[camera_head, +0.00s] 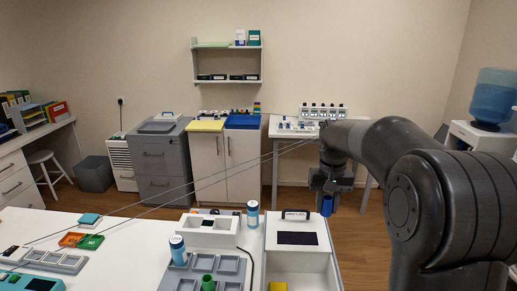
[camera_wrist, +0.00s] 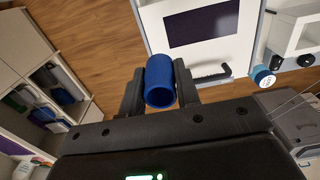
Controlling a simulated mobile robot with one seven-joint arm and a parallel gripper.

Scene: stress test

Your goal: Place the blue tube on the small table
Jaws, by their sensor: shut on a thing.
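The blue tube (camera_wrist: 160,82) is between the two fingers of my gripper (camera_wrist: 159,85) in the wrist view, with its open end towards the camera. My gripper is shut on it. In the head view my gripper (camera_head: 330,187) hangs in the air at the right, beyond the white bench, with the blue tube (camera_head: 327,206) below it. A small white table (camera_head: 275,128) stands at the back wall, to the right of the cabinets, with several small items and a white rack on it. My arm hides part of its right side.
The white bench (camera_head: 125,228) in front holds a grey tray (camera_head: 172,276), blue-labelled bottles, a white device (camera_head: 213,238) and an open white box (camera_head: 297,262). Grey drawers (camera_head: 163,163) and a white cabinet (camera_head: 207,167) stand behind. Wooden floor (camera_head: 362,235) lies clear between bench and back wall.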

